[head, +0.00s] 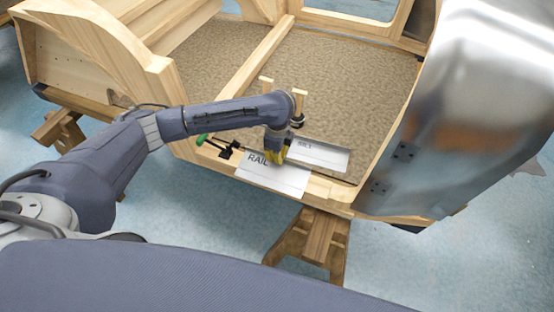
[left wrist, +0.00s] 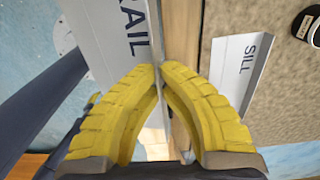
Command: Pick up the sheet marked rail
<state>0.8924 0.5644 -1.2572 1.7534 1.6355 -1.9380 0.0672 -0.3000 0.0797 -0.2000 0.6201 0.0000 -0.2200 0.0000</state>
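The sheet marked RAIL (head: 276,178) is a pale, angled metal piece lying at the front edge of the wooden frame. It also shows in the left wrist view (left wrist: 105,35), with its upturned edge running down the middle. My left gripper (head: 277,160) is over the inner edge of this sheet. In the left wrist view its yellow fingers (left wrist: 160,70) close together at the tips, with the thin upturned edge between them. The gripper hides part of the sheet. My right gripper is not in view.
A similar sheet marked SILL (head: 322,156) lies just right of the gripper on the carpeted floor (head: 345,80). A green-handled clamp (head: 203,139) is at the left. A shiny metal panel (head: 470,100) stands at the right. A wooden trestle (head: 312,245) supports the front.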

